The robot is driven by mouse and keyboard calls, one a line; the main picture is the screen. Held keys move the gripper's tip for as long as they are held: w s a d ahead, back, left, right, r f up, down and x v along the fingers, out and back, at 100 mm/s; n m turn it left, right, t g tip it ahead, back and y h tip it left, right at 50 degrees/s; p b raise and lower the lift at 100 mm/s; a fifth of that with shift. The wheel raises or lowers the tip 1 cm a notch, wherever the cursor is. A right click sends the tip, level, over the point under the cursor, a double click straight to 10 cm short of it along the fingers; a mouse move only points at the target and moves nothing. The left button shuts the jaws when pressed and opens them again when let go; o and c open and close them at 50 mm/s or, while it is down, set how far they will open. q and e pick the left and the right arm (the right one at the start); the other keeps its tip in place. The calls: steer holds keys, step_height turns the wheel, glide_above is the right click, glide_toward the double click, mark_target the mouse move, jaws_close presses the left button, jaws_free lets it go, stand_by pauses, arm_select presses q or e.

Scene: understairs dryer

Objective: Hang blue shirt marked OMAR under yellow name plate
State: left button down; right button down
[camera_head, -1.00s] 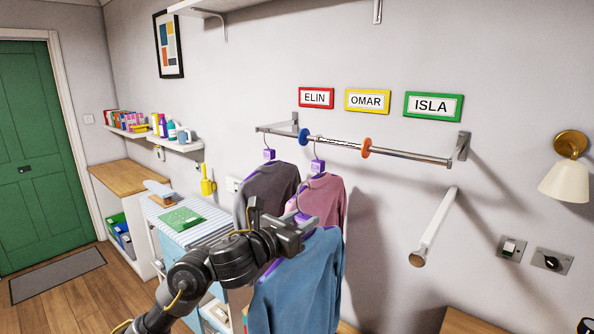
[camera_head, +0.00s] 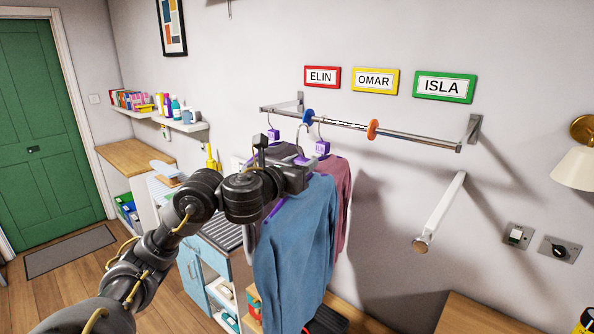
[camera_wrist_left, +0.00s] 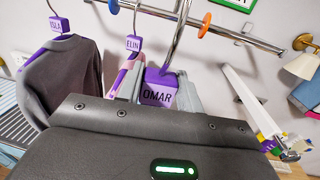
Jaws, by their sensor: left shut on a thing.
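My left gripper (camera_head: 300,178) is shut on the hanger of the blue shirt (camera_head: 297,245). The shirt hangs below it, in front of the rail (camera_head: 415,139). In the left wrist view the hanger's purple tag (camera_wrist_left: 159,92) reads OMAR. Its metal hook (camera_wrist_left: 181,32) rises across the rail in the picture; I cannot tell whether they touch. The yellow OMAR plate (camera_head: 375,81) is on the wall between the red ELIN plate (camera_head: 322,77) and the green ISLA plate (camera_head: 443,87). My right gripper is out of view.
A blue divider (camera_head: 308,117) and an orange divider (camera_head: 373,129) sit on the rail. A grey shirt (camera_wrist_left: 62,82), tagged ISLA, hangs left of the blue one. The rail right of orange is bare. A white wall peg (camera_head: 440,212) sticks out below.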

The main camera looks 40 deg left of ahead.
arm_select(q)
steer(key=w+d+f+b, duration=0.1)
steer(key=w+f+b, duration=0.1)
steer(key=w+b, duration=1.2)
steer(key=w, duration=0.7)
steer(key=shift+d, duration=0.4)
steer(key=shift+f, duration=0.1)
